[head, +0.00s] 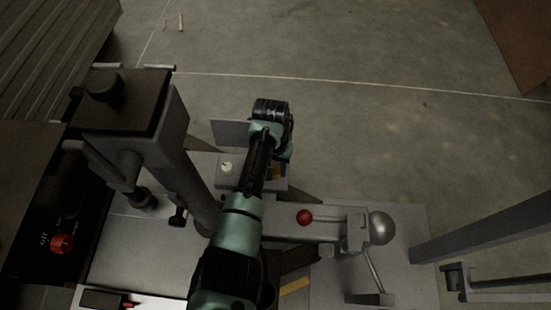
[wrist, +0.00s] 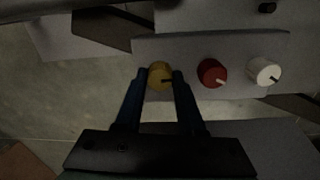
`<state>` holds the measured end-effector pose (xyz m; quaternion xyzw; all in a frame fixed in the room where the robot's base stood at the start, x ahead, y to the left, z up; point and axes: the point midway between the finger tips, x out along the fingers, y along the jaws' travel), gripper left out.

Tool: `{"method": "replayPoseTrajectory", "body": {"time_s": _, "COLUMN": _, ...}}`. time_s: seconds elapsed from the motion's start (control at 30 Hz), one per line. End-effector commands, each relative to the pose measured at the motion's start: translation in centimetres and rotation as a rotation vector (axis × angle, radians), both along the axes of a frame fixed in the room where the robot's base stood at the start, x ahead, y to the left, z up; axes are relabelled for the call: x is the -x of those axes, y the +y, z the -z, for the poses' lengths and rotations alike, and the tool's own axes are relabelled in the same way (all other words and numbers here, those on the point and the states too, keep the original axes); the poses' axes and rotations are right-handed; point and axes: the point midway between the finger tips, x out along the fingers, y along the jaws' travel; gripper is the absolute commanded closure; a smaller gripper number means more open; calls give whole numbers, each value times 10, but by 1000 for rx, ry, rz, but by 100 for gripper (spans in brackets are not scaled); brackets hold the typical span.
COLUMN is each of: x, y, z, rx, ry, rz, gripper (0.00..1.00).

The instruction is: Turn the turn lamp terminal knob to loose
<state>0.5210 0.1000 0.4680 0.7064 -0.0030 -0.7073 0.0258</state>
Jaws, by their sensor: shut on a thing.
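In the wrist view, a grey block (wrist: 180,48) carries a row of three round knobs. The yellow knob (wrist: 160,73) is on the left, the red knob (wrist: 212,72) in the middle and the white knob (wrist: 264,71) on the right. Each has a pointer mark. My gripper (wrist: 161,78) has its two dark fingers on either side of the yellow knob and is shut on it. The white knob also shows in the head view (head: 227,167); my arm hides the red and yellow knobs there. I see no readable label telling which knob is the lamp terminal.
In the head view, a dark grey post with a crank (head: 135,130) stands left of my arm. A dark panel with a red knob (head: 61,243) is at lower left. Open floor lies beyond.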

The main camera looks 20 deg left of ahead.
Motion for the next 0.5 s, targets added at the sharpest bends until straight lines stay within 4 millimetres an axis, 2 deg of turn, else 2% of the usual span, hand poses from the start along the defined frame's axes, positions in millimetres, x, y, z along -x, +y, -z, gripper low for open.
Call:
{"method": "replayPoseTrajectory", "body": {"time_s": 0.03, "x": 0, "y": -2, "z": -5, "rx": 3, "ry": 1, "rz": -44, "gripper": 100}}
{"method": "replayPoseTrajectory", "body": {"time_s": 0.5, "x": 0, "y": -1, "z": -3, "rx": 2, "ry": -1, "rz": -491, "gripper": 100}}
